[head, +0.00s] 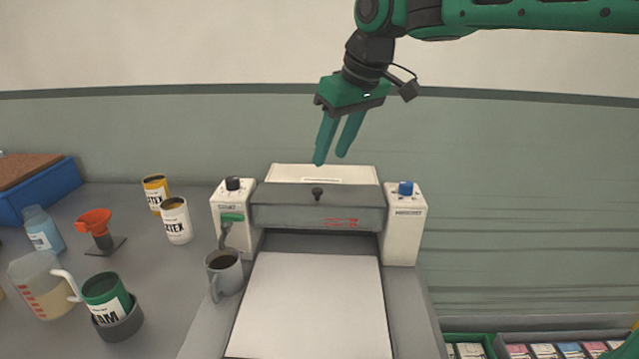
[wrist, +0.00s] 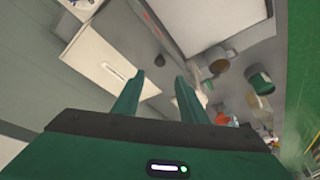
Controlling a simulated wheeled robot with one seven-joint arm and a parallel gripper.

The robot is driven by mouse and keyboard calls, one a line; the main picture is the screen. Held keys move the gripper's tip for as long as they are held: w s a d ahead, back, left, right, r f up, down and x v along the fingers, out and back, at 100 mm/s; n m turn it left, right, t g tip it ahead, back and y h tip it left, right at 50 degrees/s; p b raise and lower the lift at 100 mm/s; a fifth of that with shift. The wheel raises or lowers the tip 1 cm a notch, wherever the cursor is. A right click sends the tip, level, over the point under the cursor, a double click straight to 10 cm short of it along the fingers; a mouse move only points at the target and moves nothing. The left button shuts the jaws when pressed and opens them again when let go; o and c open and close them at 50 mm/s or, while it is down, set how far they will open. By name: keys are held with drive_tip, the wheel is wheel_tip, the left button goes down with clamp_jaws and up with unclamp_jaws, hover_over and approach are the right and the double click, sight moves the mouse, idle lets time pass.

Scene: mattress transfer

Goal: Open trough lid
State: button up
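The machine stands in the middle of the head view. A dark grey lid (head: 318,218) spans its two white side posts, with a small dark knob (head: 318,194) on it. The knob also shows in the wrist view (wrist: 159,61). Behind the lid is a white housing (head: 322,173) with a slot. My gripper (head: 330,160) hangs above and behind the lid, its two green fingers pointing down and apart. It is open, with nothing between the fingers, and touches nothing. In the wrist view my gripper's fingertips (wrist: 160,75) straddle the knob in the picture, but at some distance from it.
A white sheet (head: 308,305) lies in front of the lid. A grey mug (head: 224,273) stands close by the left post. The right post carries a blue knob (head: 405,188). Crates (head: 560,345) sit lower right.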

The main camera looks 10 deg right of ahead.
sight(318, 189)
drive_tip(key=x, duration=0.9)
drive_tip(key=shift+f, duration=0.4)
clamp_jaws()
